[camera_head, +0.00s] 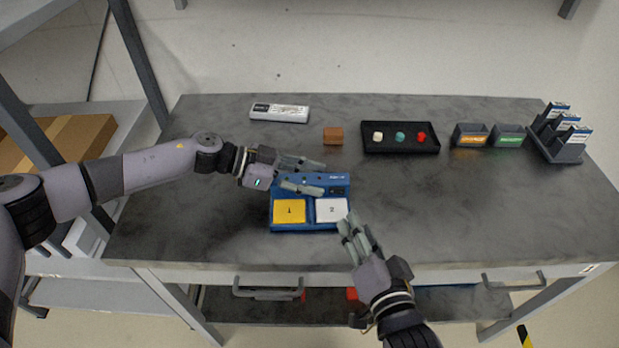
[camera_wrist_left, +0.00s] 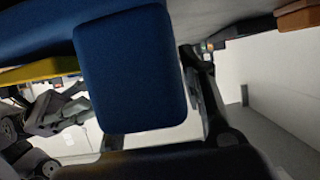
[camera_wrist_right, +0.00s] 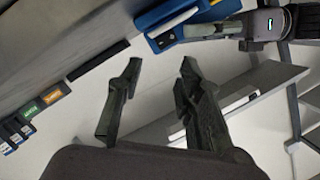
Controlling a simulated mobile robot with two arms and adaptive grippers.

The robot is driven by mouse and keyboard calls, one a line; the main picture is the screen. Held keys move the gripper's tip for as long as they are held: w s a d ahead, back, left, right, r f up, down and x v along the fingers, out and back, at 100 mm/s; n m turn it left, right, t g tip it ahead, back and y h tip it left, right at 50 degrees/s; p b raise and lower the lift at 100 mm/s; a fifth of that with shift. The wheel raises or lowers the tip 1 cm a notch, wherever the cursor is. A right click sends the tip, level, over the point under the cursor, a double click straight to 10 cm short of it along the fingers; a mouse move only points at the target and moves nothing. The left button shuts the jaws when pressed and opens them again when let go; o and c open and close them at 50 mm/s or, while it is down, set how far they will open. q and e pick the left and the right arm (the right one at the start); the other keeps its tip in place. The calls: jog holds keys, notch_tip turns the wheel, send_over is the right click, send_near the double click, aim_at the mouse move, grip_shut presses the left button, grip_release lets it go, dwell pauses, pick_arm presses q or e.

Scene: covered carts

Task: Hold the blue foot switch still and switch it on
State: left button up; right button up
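The blue foot switch (camera_head: 306,227) lies on the grey table, with a yellow pedal marked 1 (camera_head: 289,211) and a white pedal marked 2 (camera_head: 331,210). My left gripper (camera_head: 322,178) is at its raised back part, one finger behind the back edge and the other over the front side. In the left wrist view, the switch's blue end (camera_wrist_left: 132,70) fills the space before the palm and hides one finger; a narrow gap shows beside the other. My right gripper (camera_head: 348,226) is open and empty by the white pedal's front right corner. The right wrist view shows the switch (camera_wrist_right: 160,17) beyond its fingers.
Behind lie a grey labelled case (camera_head: 279,112), a brown block (camera_head: 333,136) and a black tray (camera_head: 400,149) with three small caps. Two labelled bins (camera_head: 489,136) and a rack (camera_head: 560,140) stand at right. The table's right front is clear.

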pick_arm(q)
grip_shut()
dwell(0.3)
pick_arm(e)
jog(key=shift+c, duration=0.3)
